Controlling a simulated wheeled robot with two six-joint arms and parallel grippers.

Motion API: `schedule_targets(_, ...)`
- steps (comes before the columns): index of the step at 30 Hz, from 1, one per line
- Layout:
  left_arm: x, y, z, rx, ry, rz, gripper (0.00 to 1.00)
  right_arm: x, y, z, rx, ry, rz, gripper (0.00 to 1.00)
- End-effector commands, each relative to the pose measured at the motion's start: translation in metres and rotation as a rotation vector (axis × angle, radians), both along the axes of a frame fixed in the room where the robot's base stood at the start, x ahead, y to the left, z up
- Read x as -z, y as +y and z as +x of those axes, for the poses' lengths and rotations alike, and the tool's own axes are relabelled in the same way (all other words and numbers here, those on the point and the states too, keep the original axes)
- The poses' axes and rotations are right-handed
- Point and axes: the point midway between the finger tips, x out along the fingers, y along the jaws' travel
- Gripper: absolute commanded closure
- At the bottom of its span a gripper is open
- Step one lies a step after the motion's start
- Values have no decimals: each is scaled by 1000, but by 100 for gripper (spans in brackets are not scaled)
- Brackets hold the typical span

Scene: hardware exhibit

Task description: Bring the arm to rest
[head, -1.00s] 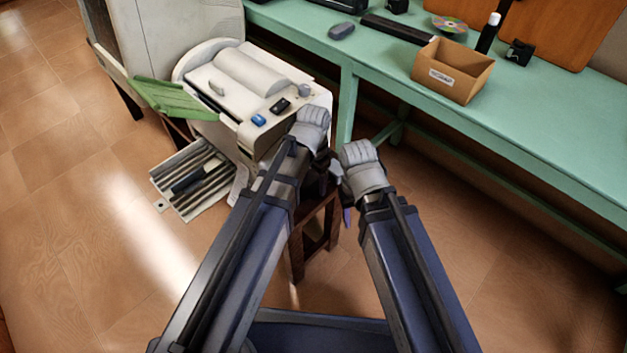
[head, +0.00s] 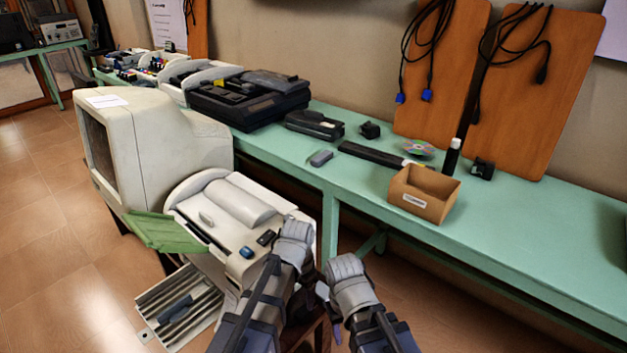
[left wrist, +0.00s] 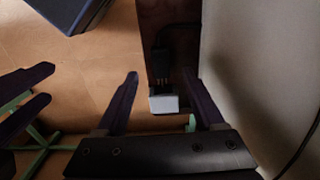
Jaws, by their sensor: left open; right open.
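My left arm (head: 292,245) and my right arm (head: 350,285) reach forward at the bottom middle of the head view, close side by side. The left arm is next to the right side of the white printer-like machine. The fingers of both grippers are largely hidden behind the wrists there. In the left wrist view my left gripper (left wrist: 160,95) is open, its two dark fingers apart. A small white block with a dark plug (left wrist: 163,100) shows between and beyond the fingers, against a dark brown surface; I see no contact with it.
The white machine (head: 235,205) stands left of my arms, with a green flap (head: 160,231) and a slatted tray (head: 180,305) by it. An old monitor (head: 150,145) is behind. The green bench (head: 520,235) holds a cardboard box (head: 425,195). Floor at left is clear.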

Motion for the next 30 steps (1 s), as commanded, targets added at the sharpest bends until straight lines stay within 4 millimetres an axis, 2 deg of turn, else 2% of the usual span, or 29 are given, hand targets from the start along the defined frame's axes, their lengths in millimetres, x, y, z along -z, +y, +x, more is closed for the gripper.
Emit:
schedule_targets(2,-7,0,-3,-5,1,2,30,-7,0,0,0,0,0,50)
schedule_targets(5,-30,-1,-13,-30,3,10,30,-30,0,0,0,0,0,50)
schedule_targets(12,-115,-2,-55,-156,10,52,30,-114,0,0,1,0,0,50)
schedule_targets(18,-168,-1,-83,-257,8,87,30,-167,0,0,1,0,0,50)
schedule_targets(24,-193,0,-98,-316,5,107,30,-191,0,0,1,0,0,50)
schedule_targets(30,-195,0,-101,-333,4,112,30,-194,0,0,1,0,0,50)
